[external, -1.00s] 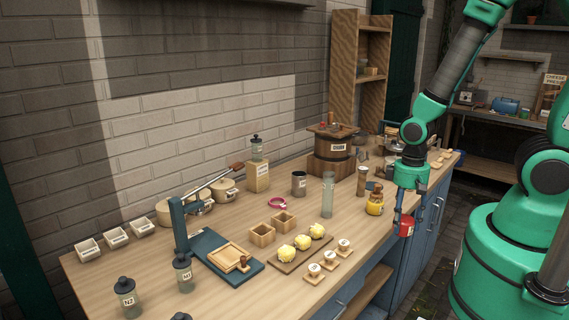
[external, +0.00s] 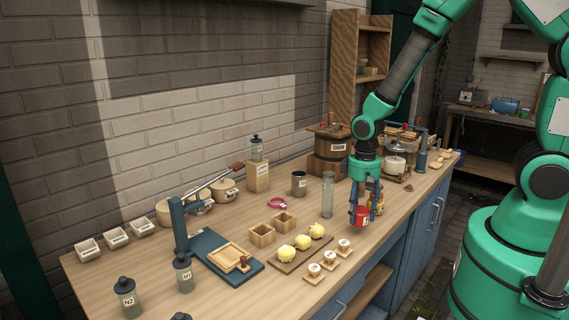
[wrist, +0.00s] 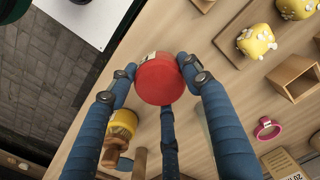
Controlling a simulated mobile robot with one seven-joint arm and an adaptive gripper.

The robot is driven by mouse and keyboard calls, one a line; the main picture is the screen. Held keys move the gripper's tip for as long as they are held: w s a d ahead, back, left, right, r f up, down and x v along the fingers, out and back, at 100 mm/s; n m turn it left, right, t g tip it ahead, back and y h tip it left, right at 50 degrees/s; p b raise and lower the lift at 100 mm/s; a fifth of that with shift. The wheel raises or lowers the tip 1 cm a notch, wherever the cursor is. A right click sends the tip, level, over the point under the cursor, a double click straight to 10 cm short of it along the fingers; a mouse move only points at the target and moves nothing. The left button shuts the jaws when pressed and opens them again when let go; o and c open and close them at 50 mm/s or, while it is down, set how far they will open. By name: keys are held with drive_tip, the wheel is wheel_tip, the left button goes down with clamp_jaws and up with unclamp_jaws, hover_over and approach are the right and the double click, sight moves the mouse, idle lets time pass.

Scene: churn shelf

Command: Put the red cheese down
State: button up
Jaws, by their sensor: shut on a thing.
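The red cheese (external: 361,216) is a small round red piece with a pale label. It is between the fingers of my gripper (external: 362,208), which is shut on it. In the wrist view the red cheese (wrist: 160,80) sits among the blue fingers, its flat red face toward the camera. It is over the right part of the wooden table (external: 335,240), low by the front edge. I cannot tell whether it touches the table top.
A tall glass cylinder (external: 328,195) stands to the left. A board (external: 287,267) bears yellow lumps, with several small stamps beside it. Bare wood lies between.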

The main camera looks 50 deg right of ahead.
drive_tip(key=shift+w+a+f, duration=0.1)
drive_tip(key=shift+w+a, duration=0.05)
drive_tip(key=shift+w, duration=0.85)
drive_tip(key=shift+f+b, duration=0.4)
drive_tip(key=shift+f, duration=1.35)
drive_tip(key=shift+f, duration=0.1)
drive_tip(key=o, duration=1.3)
drive_tip(key=r+p, duration=0.2)
drive_tip(key=r, duration=1)
drive_tip(key=shift+w+r, duration=0.15)
drive_tip(key=shift+w, duration=0.05)
